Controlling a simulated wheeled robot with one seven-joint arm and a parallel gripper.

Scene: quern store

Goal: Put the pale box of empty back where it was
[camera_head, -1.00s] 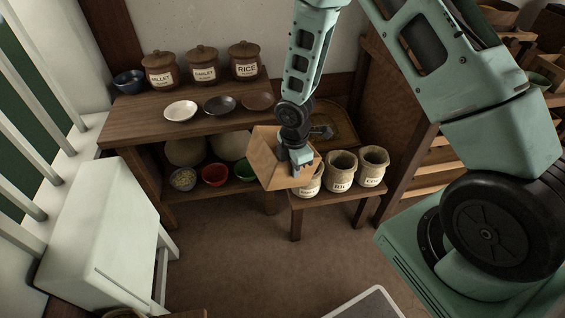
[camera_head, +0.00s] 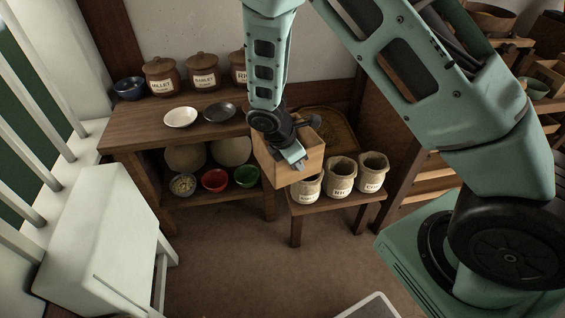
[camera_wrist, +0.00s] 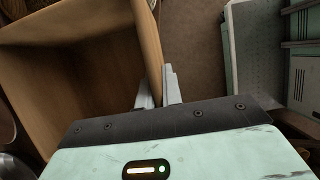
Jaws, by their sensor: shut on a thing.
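The pale wooden box (camera_head: 314,162) hangs in the air in front of the shelf table, at the left end of the low bench. My gripper (camera_head: 299,165) is shut on one of its side walls. In the wrist view, the fingers (camera_wrist: 158,88) pinch the wall of the box (camera_wrist: 75,70) near its rim. The part of the inside that shows there looks empty. In the head view, my wrist hides part of the box, and its open side faces up, slightly tilted.
The low bench (camera_head: 330,208) bears three labelled sacks (camera_head: 341,177), the left one partly behind the box. The shelf table (camera_head: 150,132) holds lidded jars (camera_head: 160,76), dishes, and bowls (camera_head: 215,180) below. A white chest (camera_head: 100,235) stands left. The middle floor (camera_head: 270,260) is clear.

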